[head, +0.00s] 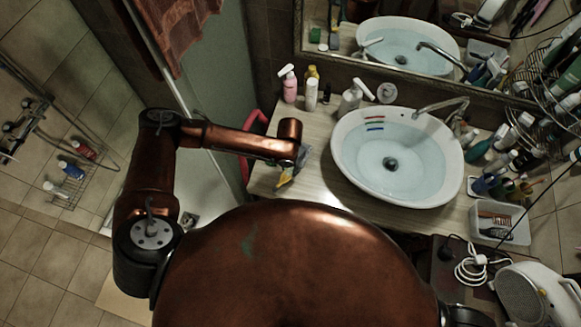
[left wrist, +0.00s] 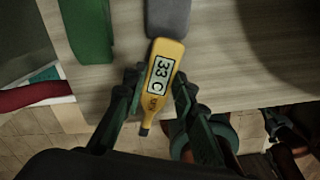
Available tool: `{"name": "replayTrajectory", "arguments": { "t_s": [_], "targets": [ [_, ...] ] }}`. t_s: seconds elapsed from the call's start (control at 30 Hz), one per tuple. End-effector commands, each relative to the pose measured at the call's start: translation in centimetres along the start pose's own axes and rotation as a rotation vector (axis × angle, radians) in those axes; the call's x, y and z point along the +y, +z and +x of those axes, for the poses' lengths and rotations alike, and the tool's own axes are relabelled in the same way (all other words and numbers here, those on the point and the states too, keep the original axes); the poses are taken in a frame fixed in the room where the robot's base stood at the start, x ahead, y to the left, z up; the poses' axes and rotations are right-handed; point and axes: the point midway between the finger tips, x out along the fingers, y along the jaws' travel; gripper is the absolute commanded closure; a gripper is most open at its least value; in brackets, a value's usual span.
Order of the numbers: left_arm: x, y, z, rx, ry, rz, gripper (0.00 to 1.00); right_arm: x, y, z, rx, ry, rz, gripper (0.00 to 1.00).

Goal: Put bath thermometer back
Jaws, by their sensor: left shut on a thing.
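The bath thermometer (left wrist: 161,84) is a yellow stick with a display reading "33 C". In the left wrist view it lies between the two fingers of my left gripper (left wrist: 155,105), which is shut on it. In the head view the yellow thermometer (head: 286,176) shows under my left gripper (head: 293,168), over the left end of the wooden counter (head: 268,184). In the left wrist view the thermometer's far end meets a grey block (left wrist: 168,17); I cannot tell whether they touch. My right gripper is not in view.
A white basin (head: 350,178) with water and coloured strips stands on the counter, right of my left gripper. Bottles such as a pink spray bottle (head: 290,87) stand along the back. A green object (left wrist: 86,30) lies left of the grey block.

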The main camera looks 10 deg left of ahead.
Motion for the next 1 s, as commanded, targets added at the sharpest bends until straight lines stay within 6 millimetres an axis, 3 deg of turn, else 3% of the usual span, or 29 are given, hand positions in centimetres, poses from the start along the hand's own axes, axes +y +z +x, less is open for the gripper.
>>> {"name": "replayTrajectory", "arguments": {
  "t_s": [0.27,0.6,0.77,1.0],
  "targets": [
    [0.0,0.0,0.0,0.0,0.0,0.0,0.57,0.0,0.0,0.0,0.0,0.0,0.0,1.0],
    [0.0,0.0,-0.5,-0.001,0.0,0.0,0.57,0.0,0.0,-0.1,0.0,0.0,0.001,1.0],
    [0.0,0.2,-2.6,-0.004,0.0,0.001,0.57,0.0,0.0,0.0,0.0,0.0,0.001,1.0],
    [0.1,0.2,-7.8,-0.005,0.001,0.001,0.57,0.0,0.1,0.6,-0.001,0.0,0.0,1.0]
  ]
}}
